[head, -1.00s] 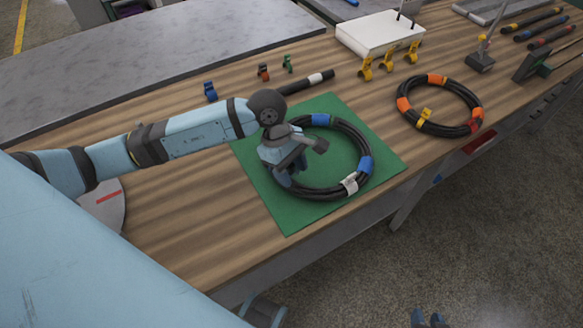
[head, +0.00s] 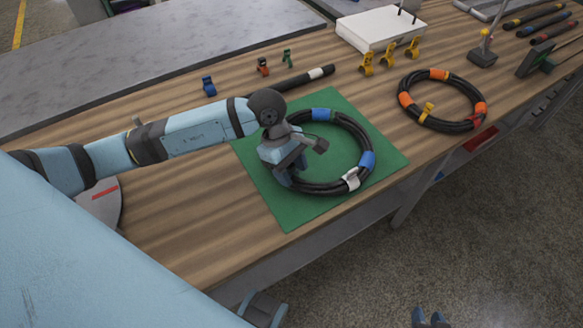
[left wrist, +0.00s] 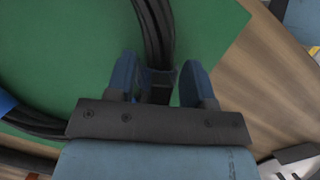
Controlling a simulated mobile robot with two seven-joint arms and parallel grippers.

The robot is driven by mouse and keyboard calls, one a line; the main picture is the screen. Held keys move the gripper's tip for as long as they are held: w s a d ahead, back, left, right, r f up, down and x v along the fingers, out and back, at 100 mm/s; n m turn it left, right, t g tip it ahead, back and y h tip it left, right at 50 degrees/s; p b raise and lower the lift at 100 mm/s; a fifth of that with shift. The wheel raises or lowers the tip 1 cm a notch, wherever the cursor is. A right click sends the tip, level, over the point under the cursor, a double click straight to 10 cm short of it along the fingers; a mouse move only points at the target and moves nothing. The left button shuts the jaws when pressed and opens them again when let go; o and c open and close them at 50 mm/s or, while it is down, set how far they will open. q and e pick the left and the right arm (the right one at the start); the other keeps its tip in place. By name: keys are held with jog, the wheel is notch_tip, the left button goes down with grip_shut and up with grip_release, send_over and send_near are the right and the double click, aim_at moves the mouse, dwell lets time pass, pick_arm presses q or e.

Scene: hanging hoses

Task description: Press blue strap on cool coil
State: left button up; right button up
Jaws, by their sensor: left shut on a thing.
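The cool coil (head: 338,188) is a black hose ring lying on a green mat (head: 290,215). It has blue straps at its back (head: 322,114) and right side (head: 367,161), and a white label (head: 351,179) at the front right. My left gripper (head: 287,178) is down at the coil's left side. In the left wrist view, the left gripper (left wrist: 160,85) has its blue fingers on either side of a dark blue strap (left wrist: 160,76) at the black hose; whether the strap is fully seated is unclear. My right gripper (head: 430,318) is empty, fingers apart, at the bottom edge over the floor.
A loose blue clip (head: 209,86), a red one (head: 262,66) and a green one (head: 287,57) stand behind the mat near a short black hose (head: 308,79). An orange-strapped coil (head: 440,125) lies right. A white box (head: 380,30) stands at the back.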

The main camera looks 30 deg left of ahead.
pick_arm(q)
jog(key=shift+f+b, duration=0.6)
jog(key=shift+f, duration=0.1)
dwell(0.4)
jog(key=o, duration=1)
